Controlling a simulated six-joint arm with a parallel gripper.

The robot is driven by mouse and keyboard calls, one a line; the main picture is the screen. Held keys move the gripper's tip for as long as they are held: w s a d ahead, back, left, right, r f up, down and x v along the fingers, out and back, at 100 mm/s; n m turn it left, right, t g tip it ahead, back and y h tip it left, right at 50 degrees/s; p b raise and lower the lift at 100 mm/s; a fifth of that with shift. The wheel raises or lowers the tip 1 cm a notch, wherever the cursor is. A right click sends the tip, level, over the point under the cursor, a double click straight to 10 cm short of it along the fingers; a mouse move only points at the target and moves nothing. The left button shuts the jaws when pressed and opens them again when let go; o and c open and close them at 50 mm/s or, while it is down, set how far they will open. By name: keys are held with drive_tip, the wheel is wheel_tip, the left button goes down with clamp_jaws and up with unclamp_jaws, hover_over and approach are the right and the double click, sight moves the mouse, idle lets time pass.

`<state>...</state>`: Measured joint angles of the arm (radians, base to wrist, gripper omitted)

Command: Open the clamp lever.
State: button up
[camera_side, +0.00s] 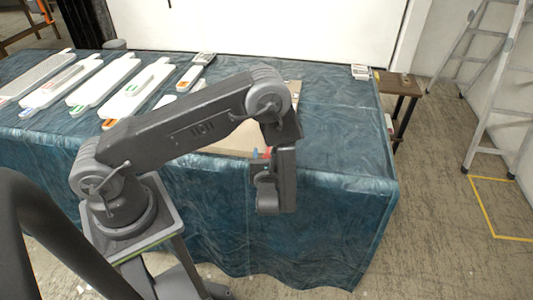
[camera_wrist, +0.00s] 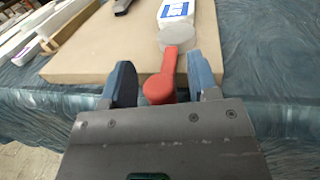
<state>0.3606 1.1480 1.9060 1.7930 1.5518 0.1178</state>
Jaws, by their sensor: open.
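The red clamp lever (camera_wrist: 166,72) runs from a pale round disc (camera_wrist: 173,36) on a tan board (camera_wrist: 108,42) toward my wrist camera and ends in a rounded knob. My gripper (camera_wrist: 161,68) is open, with one dark blue finger left of the lever and one lighter blue finger right of it. Small gaps show between the fingers and the lever. In the side view, a bit of red (camera_side: 268,154) shows at my gripper (camera_side: 262,154) at the table's front edge. My arm hides most of the board there.
The table (camera_side: 340,150) has a blue-green cloth. Several long pale panels (camera_side: 104,78) lie at its left. A white labelled box (camera_wrist: 176,10) and a dark object (camera_wrist: 122,6) lie beyond the lever.

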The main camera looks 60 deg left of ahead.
drive_tip(key=shift+w+a, duration=0.25)
drive_tip(key=shift+a, duration=0.15)
drive_tip(key=shift+s, duration=0.1)
clamp_jaws()
